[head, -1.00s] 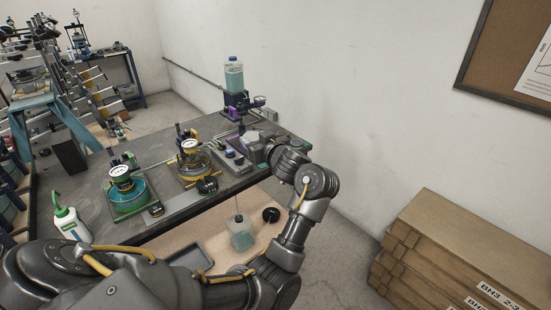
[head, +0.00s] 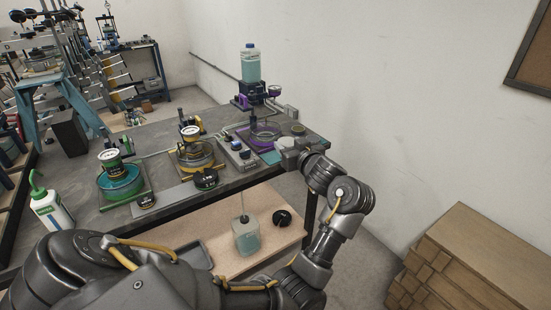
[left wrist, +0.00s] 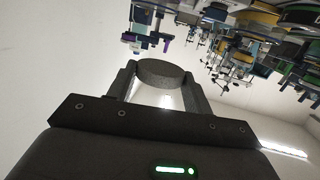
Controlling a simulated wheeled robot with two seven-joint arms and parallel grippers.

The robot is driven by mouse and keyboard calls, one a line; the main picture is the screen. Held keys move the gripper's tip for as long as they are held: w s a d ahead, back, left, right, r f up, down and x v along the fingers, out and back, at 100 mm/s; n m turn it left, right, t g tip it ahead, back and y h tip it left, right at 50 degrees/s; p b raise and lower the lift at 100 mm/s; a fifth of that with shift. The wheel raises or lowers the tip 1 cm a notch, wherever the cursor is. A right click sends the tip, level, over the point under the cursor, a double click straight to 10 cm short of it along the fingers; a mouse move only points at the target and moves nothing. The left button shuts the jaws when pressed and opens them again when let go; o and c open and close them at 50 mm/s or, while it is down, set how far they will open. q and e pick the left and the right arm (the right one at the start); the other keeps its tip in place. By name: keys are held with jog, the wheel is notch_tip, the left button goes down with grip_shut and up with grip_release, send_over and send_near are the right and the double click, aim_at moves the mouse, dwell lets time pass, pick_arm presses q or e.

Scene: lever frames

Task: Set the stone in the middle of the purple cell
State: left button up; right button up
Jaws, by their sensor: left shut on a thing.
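The stone (left wrist: 165,72) is a dark grey, thick round disc. In the left wrist view it sits between the two fingers of my left gripper (left wrist: 163,88), which is shut on it. In the head view my left gripper (head: 288,144) is beside the purple cell, to its right and slightly nearer to me. The purple cell (head: 262,143) has a clear round ring on a purple base, near the far right end of the dark bench. The stone is held apart from the cell. My right gripper is in neither view.
A green cell (head: 121,184) and a yellow cell (head: 195,157) stand left along the bench (head: 160,133). A bottle of teal liquid (head: 250,66) stands behind the purple cell. A white squeeze bottle (head: 50,207) is at the near left. The wall (head: 400,110) is close on the right.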

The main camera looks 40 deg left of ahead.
pick_arm(q)
jog(key=w+a+f, duration=0.5)
jog(key=w+a, duration=0.1)
jog(key=a, duration=0.2)
send_over(278, 159)
jog(key=f, duration=0.3)
jog(key=shift+s+d+f, duration=0.3)
jog(key=shift+f, duration=0.1)
jog(key=shift+w+a+f, duration=0.15)
jog(key=shift+a+f, duration=0.1)
jog(key=shift+f, duration=0.15)
jog(key=f+p, duration=0.1)
jog(key=f, duration=0.2)
jog(key=shift+w+a+f+p, duration=0.1)
jog(key=shift+w+a+p, duration=0.1)
jog(key=shift+p, duration=0.2)
